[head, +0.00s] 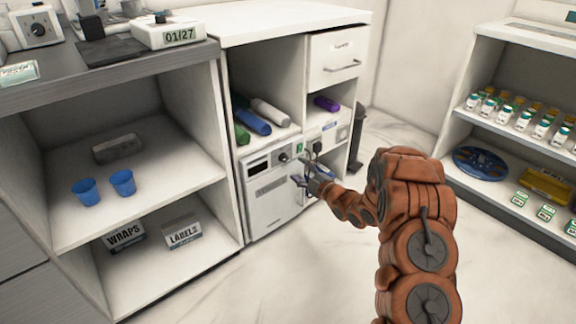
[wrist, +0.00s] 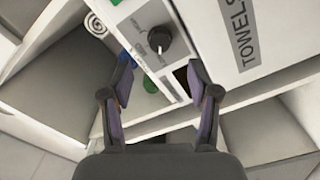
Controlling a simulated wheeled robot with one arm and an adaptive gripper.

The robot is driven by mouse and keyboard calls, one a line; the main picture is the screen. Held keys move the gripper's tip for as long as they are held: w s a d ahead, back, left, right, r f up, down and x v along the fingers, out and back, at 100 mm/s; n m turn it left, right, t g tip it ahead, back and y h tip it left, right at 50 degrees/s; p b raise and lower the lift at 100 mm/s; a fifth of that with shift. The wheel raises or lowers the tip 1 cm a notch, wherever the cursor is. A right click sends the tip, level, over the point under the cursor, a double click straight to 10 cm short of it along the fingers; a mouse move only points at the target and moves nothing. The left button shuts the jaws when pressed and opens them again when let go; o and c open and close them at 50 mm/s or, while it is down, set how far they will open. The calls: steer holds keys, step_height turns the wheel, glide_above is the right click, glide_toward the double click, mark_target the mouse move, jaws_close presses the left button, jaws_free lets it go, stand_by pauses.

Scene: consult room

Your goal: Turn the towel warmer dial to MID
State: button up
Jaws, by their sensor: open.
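The towel warmer (head: 272,200) is a white box low in the shelf unit, with a dark display and a lettered front. Its dial (head: 283,157) is a small round knob on the upper panel. In the wrist view the black dial (wrist: 160,39) sits on a grey patch, just beyond my fingertips. In the head view my gripper (head: 302,180) is in front of the warmer's right side, below and right of the dial.
Rolled towels (head: 252,121) lie in the cubby above the warmer. A green patch (head: 299,148) is right of the dial. A drawer (head: 338,58) is above right. Blue cups (head: 122,183) stand on the left shelf. A bottle rack (head: 520,115) is at right; the floor between is clear.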

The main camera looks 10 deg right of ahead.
mark_target(286, 160)
steer(key=shift+b+x, duration=1)
steer(key=shift+x, duration=2.4)
jaws_close()
